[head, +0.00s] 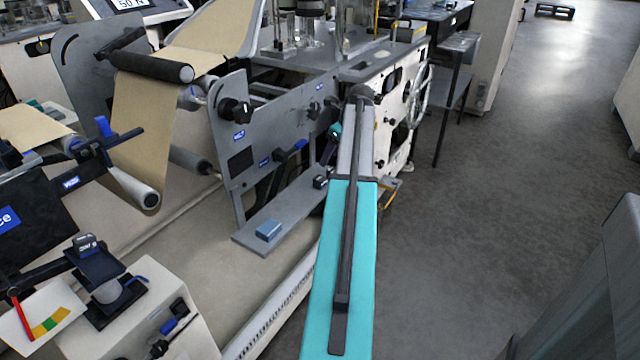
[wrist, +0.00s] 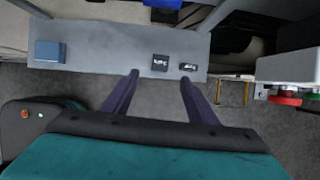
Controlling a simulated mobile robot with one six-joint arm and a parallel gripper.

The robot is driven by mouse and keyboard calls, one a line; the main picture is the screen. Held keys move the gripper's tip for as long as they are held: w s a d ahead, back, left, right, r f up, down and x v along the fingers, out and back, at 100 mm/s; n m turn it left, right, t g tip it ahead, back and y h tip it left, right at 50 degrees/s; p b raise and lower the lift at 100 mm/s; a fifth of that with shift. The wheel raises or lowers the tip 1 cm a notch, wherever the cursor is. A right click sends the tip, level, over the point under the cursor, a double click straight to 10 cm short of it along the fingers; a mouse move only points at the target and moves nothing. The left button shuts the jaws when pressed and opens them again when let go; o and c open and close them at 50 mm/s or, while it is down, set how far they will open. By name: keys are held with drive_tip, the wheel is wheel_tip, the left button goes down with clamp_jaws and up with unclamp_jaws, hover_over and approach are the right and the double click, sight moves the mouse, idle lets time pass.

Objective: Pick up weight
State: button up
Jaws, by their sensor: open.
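Two small dark blocks with white markings, which look like weights, stand on a grey shelf. In the wrist view, the larger weight (wrist: 160,62) is just beyond the gap between my fingertips, and the smaller weight (wrist: 188,67) is just past the right fingertip. In the head view, one dark weight (head: 320,182) shows at the shelf's right end, beside my arm. My gripper (wrist: 159,77) is open and empty, with two purple fingers pointing at the shelf. In the head view it is mostly hidden by my arm. I cannot tell its height above the shelf.
A blue block (head: 268,230) lies on the grey shelf (head: 252,243), left of the weights. Another dark weight (head: 85,243) sits on a small stand at the lower left. The machine's side plate (head: 236,150) rises behind the shelf. The floor (head: 470,230) on the right is clear.

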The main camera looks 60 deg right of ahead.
approach(320, 178)
drive_tip(key=shift+b+x, duration=0.35)
drive_tip(key=shift+x, duration=2.1)
drive_tip(key=shift+w+f, duration=0.1)
drive_tip(key=shift+f, duration=0.05)
drive_tip(key=shift+b+x, duration=0.3)
drive_tip(key=shift+x, duration=2.2)
clamp_jaws()
